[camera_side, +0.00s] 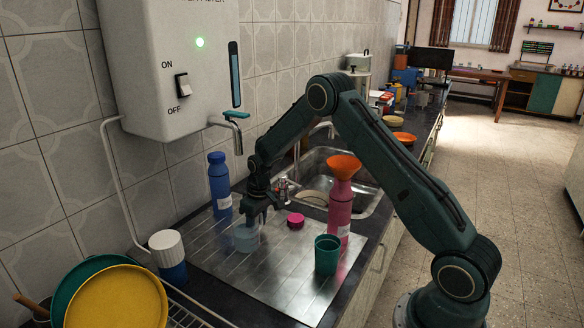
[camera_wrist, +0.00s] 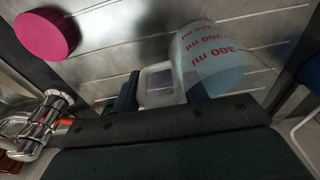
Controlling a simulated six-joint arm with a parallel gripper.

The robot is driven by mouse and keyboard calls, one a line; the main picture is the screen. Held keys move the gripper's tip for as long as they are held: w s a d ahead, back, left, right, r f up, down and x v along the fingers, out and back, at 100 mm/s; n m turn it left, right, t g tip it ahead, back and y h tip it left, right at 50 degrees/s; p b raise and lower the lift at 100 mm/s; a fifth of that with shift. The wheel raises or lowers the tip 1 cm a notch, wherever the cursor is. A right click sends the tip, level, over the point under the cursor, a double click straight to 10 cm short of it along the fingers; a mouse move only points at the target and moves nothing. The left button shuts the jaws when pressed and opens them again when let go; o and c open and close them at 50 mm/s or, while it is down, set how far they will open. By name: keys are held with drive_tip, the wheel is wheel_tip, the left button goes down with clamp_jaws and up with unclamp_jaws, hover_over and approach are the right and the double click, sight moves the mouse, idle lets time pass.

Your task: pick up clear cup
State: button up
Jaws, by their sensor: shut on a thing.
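The clear cup (camera_side: 246,238) is a small see-through measuring cup at the left of the steel drainboard, below the tap of the white wall unit. In the wrist view the clear cup (camera_wrist: 208,52) shows red ml markings and a pale handle. My gripper (camera_side: 256,213) is low at the cup, pointing down. In the wrist view my gripper (camera_wrist: 160,93) has its dark fingers at the handle side, shut on the cup. I cannot tell whether the cup's base touches the drainboard.
A pink lid (camera_side: 295,220) lies right of the cup and shows in the wrist view (camera_wrist: 47,34). A blue bottle (camera_side: 219,185) stands behind. A green tumbler (camera_side: 327,255) and a pink bottle with an orange funnel (camera_side: 339,210) stand right. A white-topped blue container (camera_side: 168,250) is left.

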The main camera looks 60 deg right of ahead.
drive_tip(key=shift+r, duration=0.3)
drive_tip(key=shift+r, duration=1.55)
drive_tip(key=shift+s+a+f, duration=0.1)
drive_tip(key=shift+s+a, duration=0.7)
drive_tip(key=shift+s, duration=2.05)
drive_tip(key=shift+s+a+r, duration=0.1)
drive_tip(key=shift+s+a, duration=0.7)
drive_tip(key=shift+s, duration=2.1)
drive_tip(key=shift+s+a+f, duration=0.1)
drive_tip(key=shift+s+a, duration=0.7)
drive_tip(key=shift+s, duration=2.05)
drive_tip(key=shift+a, duration=0.1)
